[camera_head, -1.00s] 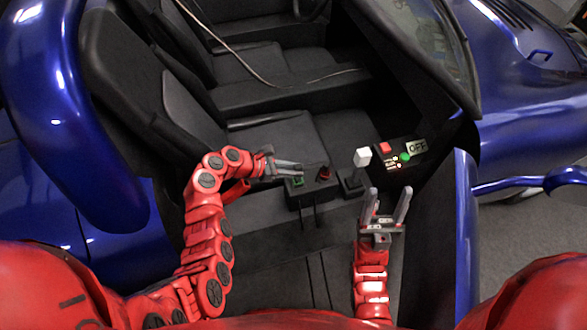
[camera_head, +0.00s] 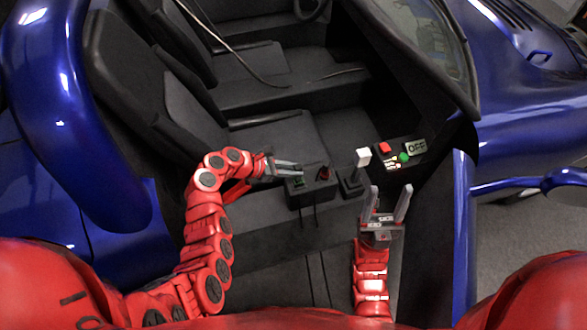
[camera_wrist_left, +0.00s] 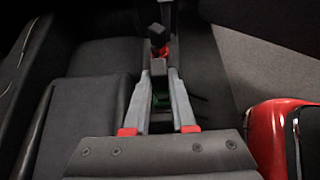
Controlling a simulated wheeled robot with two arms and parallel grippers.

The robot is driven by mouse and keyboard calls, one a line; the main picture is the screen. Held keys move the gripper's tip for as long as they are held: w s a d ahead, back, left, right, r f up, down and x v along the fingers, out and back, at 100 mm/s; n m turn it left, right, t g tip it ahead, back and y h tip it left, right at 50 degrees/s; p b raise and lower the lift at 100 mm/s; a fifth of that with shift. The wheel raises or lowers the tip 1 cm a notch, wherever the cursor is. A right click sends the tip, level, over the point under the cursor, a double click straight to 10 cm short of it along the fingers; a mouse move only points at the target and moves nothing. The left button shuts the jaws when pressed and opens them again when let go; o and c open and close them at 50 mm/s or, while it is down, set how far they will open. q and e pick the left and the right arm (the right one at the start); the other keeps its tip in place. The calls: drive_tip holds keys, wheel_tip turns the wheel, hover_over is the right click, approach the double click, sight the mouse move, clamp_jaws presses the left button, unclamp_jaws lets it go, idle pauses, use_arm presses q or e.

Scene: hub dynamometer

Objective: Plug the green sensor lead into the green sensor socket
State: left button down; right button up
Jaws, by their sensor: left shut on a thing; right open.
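My left gripper (camera_head: 300,168) is just above and behind the green socket, shut on a small dark piece that seems to be the lead's plug. The red fitting (camera_wrist_left: 164,51) with a black top lies just beyond. Whether the plug touches the socket cannot be told. My right gripper (camera_head: 390,200) is open and empty, right of the box.
A white-topped lever (camera_head: 363,158) stands right of the box. A panel beyond it has a red button (camera_head: 385,147), a green button (camera_head: 404,157) and an OFF sign (camera_head: 416,147). Seats are behind, and the blue door (camera_head: 465,230) is at the right.

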use_arm(q)
drive_tip(key=shift+f, duration=0.3)
drive_tip(key=shift+f, duration=0.3)
drive_tip(key=shift+f, duration=0.15)
idle(0.4)
drive_tip(key=shift+f, duration=0.55)
drive_tip(key=c, duration=0.7)
unclamp_jaws()
drive_tip(key=shift+o, duration=0.2)
